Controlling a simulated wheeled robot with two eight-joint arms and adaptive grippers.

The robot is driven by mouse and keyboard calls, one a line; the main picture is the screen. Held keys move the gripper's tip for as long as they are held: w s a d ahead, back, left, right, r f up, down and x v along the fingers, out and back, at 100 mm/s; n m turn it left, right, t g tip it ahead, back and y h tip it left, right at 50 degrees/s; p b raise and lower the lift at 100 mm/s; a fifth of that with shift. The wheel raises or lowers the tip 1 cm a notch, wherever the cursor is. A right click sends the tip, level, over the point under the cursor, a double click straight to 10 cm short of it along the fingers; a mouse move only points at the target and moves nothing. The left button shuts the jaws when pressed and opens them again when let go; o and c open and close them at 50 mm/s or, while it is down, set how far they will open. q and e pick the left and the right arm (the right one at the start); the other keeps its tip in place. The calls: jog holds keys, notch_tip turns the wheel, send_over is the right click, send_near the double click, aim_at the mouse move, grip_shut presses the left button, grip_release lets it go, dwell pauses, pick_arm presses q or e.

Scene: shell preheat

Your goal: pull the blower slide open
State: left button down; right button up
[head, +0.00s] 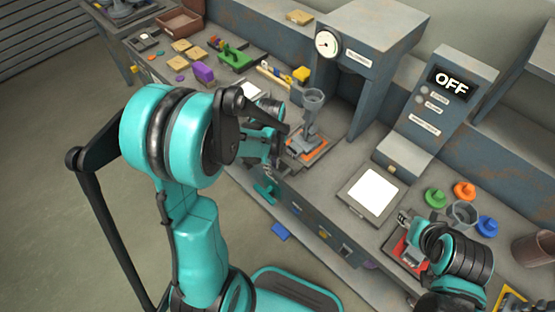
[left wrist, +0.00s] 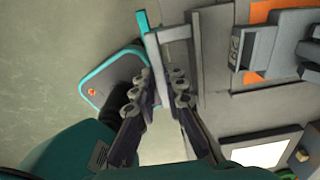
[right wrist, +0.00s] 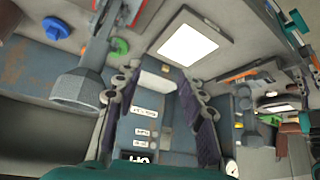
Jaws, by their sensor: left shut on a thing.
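The blower slide's handle looks like a light grey bar with a teal end; in the left wrist view the bar (left wrist: 172,34) crosses just beyond my fingertips and a stem runs back between them. My left gripper (left wrist: 164,82) is shut on this handle. In the head view the teal end (head: 265,190) shows at the bench's front edge, below my left gripper (head: 270,160), whose fingers are partly hidden by my arm. How far the slide is open cannot be told. My right gripper (right wrist: 152,78) is open and empty, above the bench's right part.
A grey stand (head: 312,118) on an orange base is beside my left gripper. A white-topped plate (head: 372,192) lies in mid-bench. An OFF panel (head: 450,84) stands behind it. Green (head: 436,197), orange and blue knobbed pieces surround a grey cup (head: 463,213) near my right gripper.

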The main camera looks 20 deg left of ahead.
pick_arm(q)
jog(key=shift+s+a, duration=0.1)
jog(key=shift+s, duration=0.15)
jog(key=c, duration=1.6)
grip_release()
jog(key=shift+o, duration=0.2)
notch_tip(320, 180, up, 12)
